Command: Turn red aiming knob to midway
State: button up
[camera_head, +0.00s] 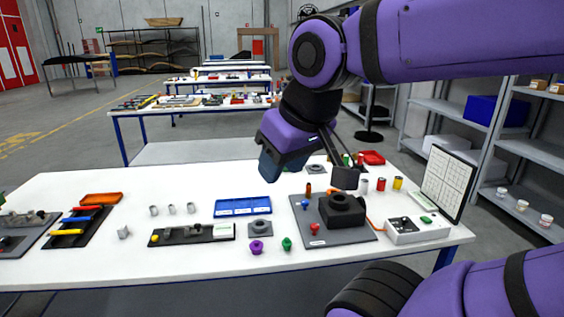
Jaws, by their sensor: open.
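A small red knob (314,229) stands at the front of a dark grey board (340,238) on the white table. A blue knob (305,204) and an upright orange-brown peg (308,188) are behind it on the same board. A black block with a round ring on top (343,203) sits to the right of the red knob. My gripper (343,176) hangs above the back of the board, beyond and higher than the red knob, apart from it. It is open; its fingers are partly hidden by its purple body. The knob's exact angle is too small to tell.
A grey control box (415,231) and an upright white panel (449,182) stand at the right. Red and yellow cylinders stand behind the board. A purple knob (257,247), a green piece (287,244) and a blue tray (242,206) lie left. The table's front edge is close.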

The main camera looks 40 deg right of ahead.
aim_at(315, 227)
jog(key=z, duration=1.35)
